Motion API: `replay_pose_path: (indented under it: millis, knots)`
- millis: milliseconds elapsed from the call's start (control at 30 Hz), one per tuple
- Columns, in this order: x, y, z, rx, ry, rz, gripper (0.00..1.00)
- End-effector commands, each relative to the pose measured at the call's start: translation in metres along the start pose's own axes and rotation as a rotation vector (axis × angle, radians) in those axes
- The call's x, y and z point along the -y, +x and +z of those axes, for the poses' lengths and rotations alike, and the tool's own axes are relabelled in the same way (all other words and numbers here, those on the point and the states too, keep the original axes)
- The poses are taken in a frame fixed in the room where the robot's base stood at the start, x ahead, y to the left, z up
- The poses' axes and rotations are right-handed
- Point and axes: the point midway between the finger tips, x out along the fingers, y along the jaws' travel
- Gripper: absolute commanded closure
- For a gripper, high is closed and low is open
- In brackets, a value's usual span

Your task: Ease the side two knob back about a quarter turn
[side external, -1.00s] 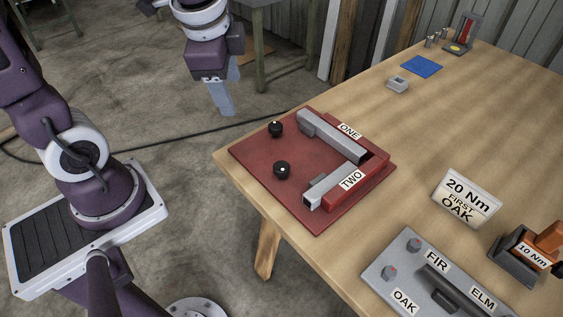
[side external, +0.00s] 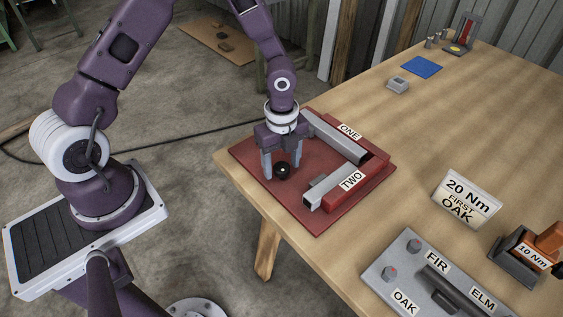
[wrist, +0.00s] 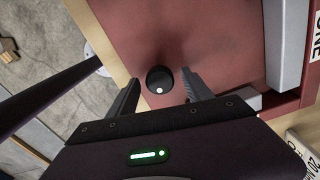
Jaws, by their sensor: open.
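The side two knob (side external: 282,171) is a round black knob with a white dot, on the red board (side external: 245,155) near the grey bar labelled TWO (side external: 351,180). My gripper (side external: 282,172) points down over the board, open, with one finger to each side of this knob in the side view. In the wrist view a black knob (wrist: 160,79) with a white dot lies between the finger lines, with a gap visible on both sides. I cannot tell the exact fingertip height. The side one knob is hidden behind my gripper.
The grey bar labelled ONE (side external: 330,135) stands close behind and right of my gripper. A 20 Nm FIRST OAK card (side external: 467,198), a grey FIR/OAK/ELM panel (side external: 395,265) and an orange 10 Nm tool (side external: 535,250) lie to the right. The mid-table is clear.

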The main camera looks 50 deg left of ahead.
Motion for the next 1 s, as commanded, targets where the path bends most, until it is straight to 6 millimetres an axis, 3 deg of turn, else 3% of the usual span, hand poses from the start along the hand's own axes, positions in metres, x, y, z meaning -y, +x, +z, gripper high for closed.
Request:
replay_pose_path:
  millis: [167, 467, 767, 1000]
  knots:
    - [0.0, -0.0002, 0.0002, 0.0, -0.001, 0.0, 0.43]
    - [0.0001, -0.0006, 0.0002, 0.001, -0.001, 0.0, 1.0]
    - [0.0001, -0.0008, 0.0005, 0.001, -0.044, 0.0, 1.0]
    - [-0.0001, -0.0009, 0.0007, 0.002, -0.197, 0.0, 1.0]
